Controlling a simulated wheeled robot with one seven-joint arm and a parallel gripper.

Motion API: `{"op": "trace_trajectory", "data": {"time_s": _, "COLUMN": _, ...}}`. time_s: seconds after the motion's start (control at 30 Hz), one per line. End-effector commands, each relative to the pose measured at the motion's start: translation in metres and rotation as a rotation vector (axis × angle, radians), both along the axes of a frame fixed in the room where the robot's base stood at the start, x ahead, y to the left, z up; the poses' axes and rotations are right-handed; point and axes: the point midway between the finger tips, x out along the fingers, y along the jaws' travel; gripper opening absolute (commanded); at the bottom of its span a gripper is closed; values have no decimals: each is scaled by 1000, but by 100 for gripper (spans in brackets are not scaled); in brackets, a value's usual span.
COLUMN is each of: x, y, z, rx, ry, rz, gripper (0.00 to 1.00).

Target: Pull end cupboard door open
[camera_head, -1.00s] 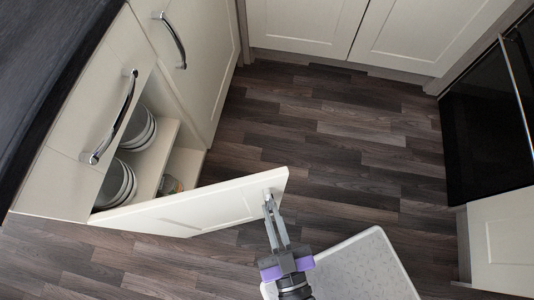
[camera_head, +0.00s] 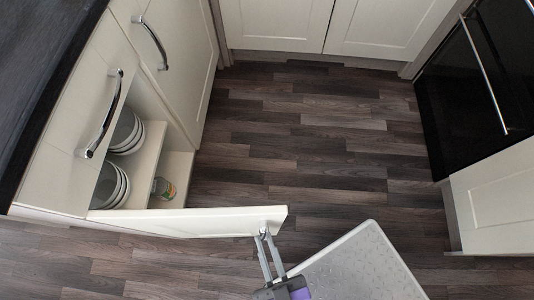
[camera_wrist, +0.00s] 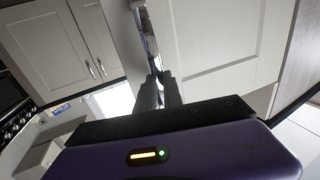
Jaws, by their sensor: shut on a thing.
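The end cupboard door (camera_head: 190,222) is cream and stands wide open, swung out from the cupboard at the lower left in the head view. My gripper (camera_head: 263,237) is at the door's free edge, shut on the door's handle, which is mostly hidden by the fingers. In the wrist view the fingers (camera_wrist: 161,84) close on the metal handle (camera_wrist: 148,30) along the panelled door (camera_wrist: 205,40). The open cupboard shows stacked grey bowls or plates (camera_head: 127,132) on its shelves and a small jar (camera_head: 163,188).
A drawer with a chrome handle (camera_head: 103,115) is above the opening, under the dark worktop (camera_head: 45,75). A closed cupboard (camera_head: 185,50) stands beside it. A black oven (camera_head: 490,90) is at the right. The wood floor (camera_head: 310,150) between is clear.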

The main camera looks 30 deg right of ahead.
Motion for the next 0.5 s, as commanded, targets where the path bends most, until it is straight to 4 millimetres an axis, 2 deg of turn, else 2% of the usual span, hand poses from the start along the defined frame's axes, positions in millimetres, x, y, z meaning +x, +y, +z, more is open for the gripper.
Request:
{"op": "trace_trajectory", "data": {"time_s": 0.03, "x": 1, "y": 12, "z": -2, "rx": 4, "ry": 10, "rz": 26, "gripper": 0}}
{"op": "trace_trajectory", "data": {"time_s": 0.17, "x": 1, "y": 12, "z": -2, "rx": 4, "ry": 10, "rz": 26, "gripper": 0}}
{"op": "trace_trajectory", "data": {"time_s": 0.2, "x": 1, "y": 12, "z": -2, "rx": 4, "ry": 10, "rz": 26, "gripper": 13}}
{"op": "trace_trajectory", "data": {"time_s": 0.3, "x": 1, "y": 12, "z": -2, "rx": 4, "ry": 8, "rz": 24, "gripper": 28}}
{"op": "trace_trajectory", "data": {"time_s": 0.5, "x": 1, "y": 9, "z": -1, "rx": 3, "ry": 5, "rz": 19, "gripper": 28}}
